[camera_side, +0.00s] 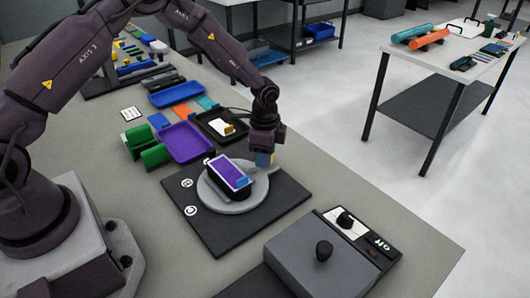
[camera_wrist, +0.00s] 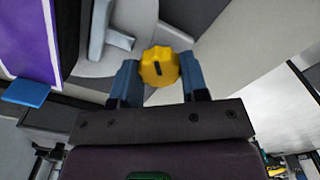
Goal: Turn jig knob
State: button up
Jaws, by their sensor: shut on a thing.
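The jig knob (camera_wrist: 159,67) is yellow with scalloped edges and a dark slot mark, seen in the wrist view. My gripper (camera_wrist: 160,75) has its blue fingers on either side of the knob and is shut on it. In the side view my gripper (camera_side: 264,158) points down at the right part of the round grey jig plate (camera_side: 230,203), and the knob is hidden there. A purple-topped block (camera_side: 229,174) with a pale border sits on the jig plate. It also shows at the left of the wrist view (camera_wrist: 30,40).
The jig stands on a black base board (camera_side: 215,235). A grey box with a black knob (camera_side: 323,250) stands at the front right. Purple (camera_side: 185,143), black (camera_side: 220,125) and blue (camera_side: 175,94) trays lie behind. Green holders (camera_side: 148,147) stand to the left.

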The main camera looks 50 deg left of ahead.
jog(key=n, duration=0.5)
jog(key=shift+n, duration=2.6)
jog(key=o, duration=0.9)
jog(key=shift+r, duration=0.1)
notch_tip(320, 180, up, 13)
jog(key=shift+f, duration=0.1)
jog(key=shift+f, duration=0.1)
